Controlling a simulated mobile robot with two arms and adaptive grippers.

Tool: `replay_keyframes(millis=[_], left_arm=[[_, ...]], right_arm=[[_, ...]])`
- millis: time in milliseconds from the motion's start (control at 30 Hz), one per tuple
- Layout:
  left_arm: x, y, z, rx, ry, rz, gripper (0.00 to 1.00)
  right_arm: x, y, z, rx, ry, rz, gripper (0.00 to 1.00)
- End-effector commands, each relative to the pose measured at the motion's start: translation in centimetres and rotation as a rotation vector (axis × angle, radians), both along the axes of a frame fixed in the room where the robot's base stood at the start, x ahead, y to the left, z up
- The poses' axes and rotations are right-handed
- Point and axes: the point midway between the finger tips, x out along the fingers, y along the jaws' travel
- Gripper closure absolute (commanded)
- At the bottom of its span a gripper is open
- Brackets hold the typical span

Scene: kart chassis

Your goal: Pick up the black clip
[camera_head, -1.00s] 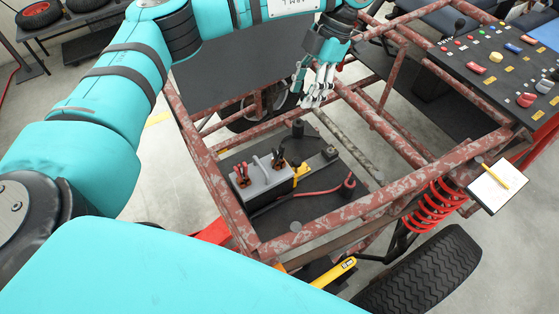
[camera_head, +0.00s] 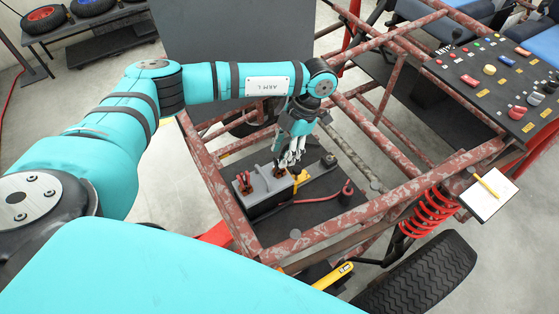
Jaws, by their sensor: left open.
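The black clip (camera_head: 279,170) sits at the right end of the grey battery's top in the head view and is partly hidden by my fingers. The grey battery (camera_head: 265,187) stands on the dark floor plate of the kart frame. A red clip (camera_head: 244,182) sits at its left end. My left gripper (camera_head: 290,158) points down just above and beside the black clip, open, with its fingertips very close to it. I cannot tell whether they touch. My right gripper is not in view.
Rusty red frame tubes (camera_head: 222,190) surround the plate. A yellow item (camera_head: 300,178) lies right of the battery, and a red cable (camera_head: 320,198) runs to a red ring terminal. A control panel (camera_head: 500,75) stands at the right.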

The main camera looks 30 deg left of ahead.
Motion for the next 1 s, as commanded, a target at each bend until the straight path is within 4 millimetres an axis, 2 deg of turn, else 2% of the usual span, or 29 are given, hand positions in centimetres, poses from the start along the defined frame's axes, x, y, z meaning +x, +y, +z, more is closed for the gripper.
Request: replay_keyframes(millis=[33, 200, 467, 800, 1000], left_arm=[[-0.5, 0.2, -0.2, 0.002, 0.004, 0.001, 0.58], [-1.0, 0.6, -2.3, 0.002, 0.001, 0.002, 0.58], [-1.1, 0.6, -2.7, 0.001, 0.000, 0.002, 0.58], [-1.0, 0.6, -2.7, 0.001, 0.000, 0.002, 1.00], [-1.0, 0.6, -2.6, 0.001, 0.000, 0.002, 1.00]], right_arm=[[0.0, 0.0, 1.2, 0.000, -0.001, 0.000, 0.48], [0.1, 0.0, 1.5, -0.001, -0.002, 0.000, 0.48], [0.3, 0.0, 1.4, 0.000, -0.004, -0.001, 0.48], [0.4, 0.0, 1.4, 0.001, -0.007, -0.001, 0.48], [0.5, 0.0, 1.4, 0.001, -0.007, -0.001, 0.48]])
